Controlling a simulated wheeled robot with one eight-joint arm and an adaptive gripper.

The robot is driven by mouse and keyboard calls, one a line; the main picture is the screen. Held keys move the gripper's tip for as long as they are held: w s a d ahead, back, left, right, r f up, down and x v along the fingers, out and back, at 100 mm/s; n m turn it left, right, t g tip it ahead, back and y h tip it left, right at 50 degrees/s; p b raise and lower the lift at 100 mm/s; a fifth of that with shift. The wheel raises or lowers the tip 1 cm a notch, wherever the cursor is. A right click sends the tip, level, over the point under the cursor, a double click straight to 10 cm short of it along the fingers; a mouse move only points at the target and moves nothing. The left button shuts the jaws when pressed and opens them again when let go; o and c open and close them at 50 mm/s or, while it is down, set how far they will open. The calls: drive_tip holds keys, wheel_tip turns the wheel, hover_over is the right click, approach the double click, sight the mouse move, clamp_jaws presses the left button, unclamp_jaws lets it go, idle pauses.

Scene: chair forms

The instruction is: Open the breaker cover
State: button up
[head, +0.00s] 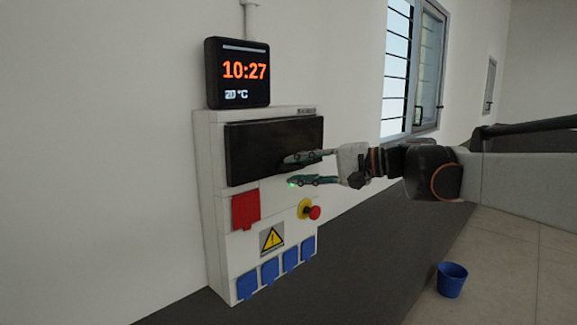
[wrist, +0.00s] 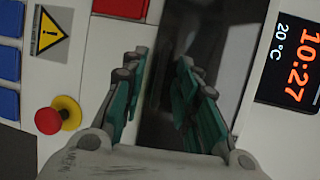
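The breaker cover is a dark, glossy, wide panel (head: 270,140) on the upper part of the white breaker box (head: 218,215). It looks shut against the box. In the wrist view the cover (wrist: 210,35) appears turned on its side, behind and between my fingers. My gripper (head: 290,170) has its green-padded fingers spread, with nothing between them. It is in front of the cover's lower right part, one finger over the panel and the other near its lower edge. The gripper also shows in the wrist view (wrist: 163,57). I cannot tell whether a finger touches the cover.
A clock display (head: 238,73) sits on top of the box. Below the cover are a red flap (head: 245,209), a red emergency button (head: 314,212), a warning sign (head: 271,238) and several blue socket covers (head: 247,285). A blue bucket (head: 452,279) stands on the floor.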

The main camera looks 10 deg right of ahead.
drive_tip(key=shift+c, duration=0.3)
clamp_jaws()
drive_tip(key=s+d+r+g+h+p, duration=0.2)
drive_tip(key=s+d+r+p, duration=0.2)
drive_tip(key=s+r, duration=0.3)
drive_tip(key=w+r+m+g+h+p, duration=0.1)
drive_tip(key=r+g+h+p, duration=0.1)
drive_tip(key=r, duration=0.3)
drive_tip(key=w+a+r+m+g+h+p, duration=0.1)
drive_tip(key=w+r+g+h+p, duration=0.1)
drive_tip(key=r, duration=0.3)
drive_tip(key=shift+w+a+r+m+g+h+p, duration=0.25)
drive_tip(key=shift+a+r+m+g+h+p, duration=0.05)
drive_tip(key=shift+r+g+h+p, duration=0.1)
idle(0.5)
